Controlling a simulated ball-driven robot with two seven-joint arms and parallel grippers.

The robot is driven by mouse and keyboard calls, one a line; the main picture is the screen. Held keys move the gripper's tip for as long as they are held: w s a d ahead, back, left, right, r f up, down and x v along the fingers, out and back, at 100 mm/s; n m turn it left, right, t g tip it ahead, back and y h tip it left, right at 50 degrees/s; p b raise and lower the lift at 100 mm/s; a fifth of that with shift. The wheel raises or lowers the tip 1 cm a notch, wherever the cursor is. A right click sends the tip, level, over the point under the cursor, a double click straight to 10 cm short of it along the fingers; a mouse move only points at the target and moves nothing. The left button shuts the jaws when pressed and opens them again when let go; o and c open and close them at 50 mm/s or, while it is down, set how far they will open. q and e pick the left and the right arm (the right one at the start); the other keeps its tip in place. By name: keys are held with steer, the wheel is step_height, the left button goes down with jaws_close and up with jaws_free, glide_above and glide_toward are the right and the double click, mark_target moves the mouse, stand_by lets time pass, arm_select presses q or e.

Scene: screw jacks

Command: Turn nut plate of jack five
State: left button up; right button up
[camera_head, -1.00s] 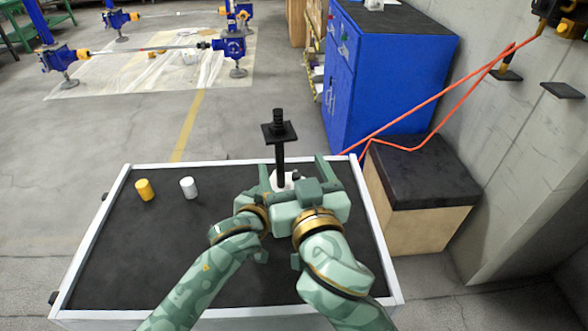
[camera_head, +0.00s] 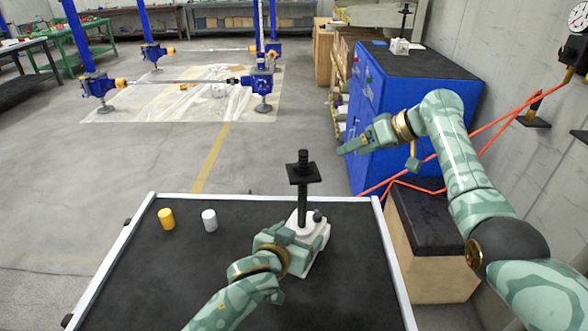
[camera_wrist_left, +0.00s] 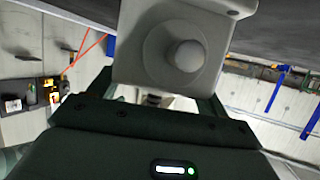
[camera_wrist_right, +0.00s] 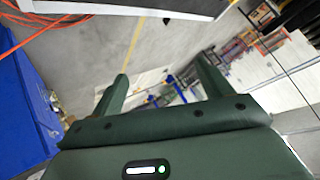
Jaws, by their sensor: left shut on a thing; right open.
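A screw jack with a white housing (camera_head: 316,236) stands upright on the black cart top. Its black spindle carries a square black plate (camera_head: 303,174) near the top; I see no number on it. My left gripper (camera_head: 296,235) is shut on the white housing, low down and below the plate. The housing with its round boss also fills the upper middle of the left wrist view (camera_wrist_left: 185,55). My right gripper (camera_head: 350,146) is open and empty, raised to the right of the jack, before the blue cabinet. Its spread fingers show in the right wrist view (camera_wrist_right: 160,95).
A yellow cylinder (camera_head: 166,218) and a white cylinder (camera_head: 209,220) stand on the cart (camera_head: 150,270). Another white jack (camera_head: 399,46) stands on the blue cabinet (camera_head: 375,105). An orange hose (camera_head: 480,128) crosses at right above a wooden box (camera_head: 432,265). Blue jacks (camera_head: 262,84) stand far back.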

steer(key=s+a+r+n+g+y, duration=0.1)
steer(key=s+a+n+g+y, duration=0.15)
steer(key=s+n+y, duration=0.2)
steer(key=n+g+y, duration=0.4)
steer(key=n+g, duration=0.1)
steer(key=n, duration=0.4)
glide_toward(308, 168)
steer(key=a+f, duration=0.1)
steer(key=a, duration=0.8)
steer(key=s+a, duration=0.1)
steer(key=a, duration=0.2)
steer(key=shift+s+a+f, duration=0.1)
steer(key=shift+s+a, duration=0.05)
steer(key=shift+a, duration=0.15)
steer(key=c, duration=1)
